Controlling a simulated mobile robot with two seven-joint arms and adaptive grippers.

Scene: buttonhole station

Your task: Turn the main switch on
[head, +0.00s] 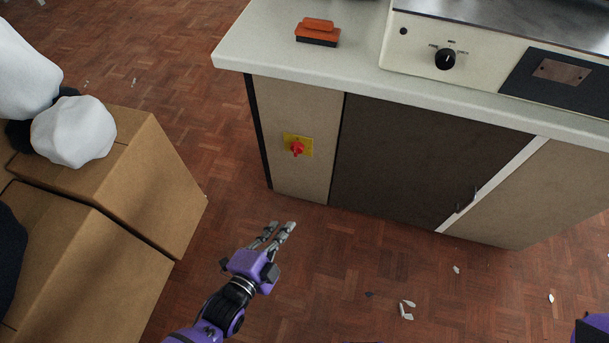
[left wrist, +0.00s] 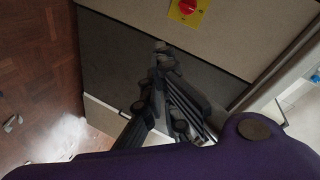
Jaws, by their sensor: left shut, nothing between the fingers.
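The main switch (head: 297,148) is a red rotary knob on a yellow plate. It is mounted on the beige left panel of the cabinet front, below the worktop. It also shows at the top of the left wrist view (left wrist: 187,7), partly cut off by the frame edge. My left gripper (head: 284,227) is in front of the cabinet, below and a little left of the switch, and apart from it. Its fingers (left wrist: 163,50) are shut and empty. At the lower right corner of the head view there is only a purple piece of my own body; my right gripper does not show.
Cardboard boxes (head: 150,195) with white bundles stand at the left. The worktop (head: 300,68) overhangs the switch panel and bears a red-brown brush (head: 318,32) and a machine with a black dial (head: 445,58). White scraps (head: 406,310) lie on the floor. The space before the switch looks clear.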

